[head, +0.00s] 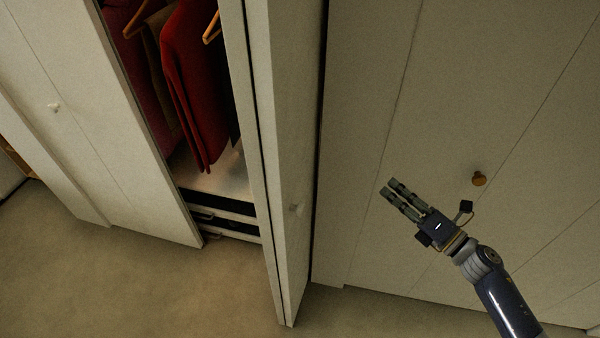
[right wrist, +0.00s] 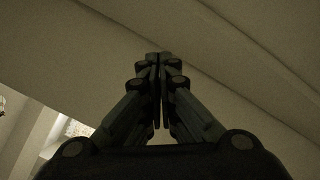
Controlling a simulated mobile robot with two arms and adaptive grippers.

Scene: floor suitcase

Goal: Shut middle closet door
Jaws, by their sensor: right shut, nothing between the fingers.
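The middle closet door (head: 283,120) stands folded open in the head view. My left gripper is not in view.
Red clothes (head: 190,85) hang inside the opening above dark-fronted drawers (head: 222,212). A closed panel (head: 75,65) with a white knob stands at left. The right-hand panels (head: 440,90) carry a brass knob (head: 479,178). The floor (head: 130,285) in front is clear.

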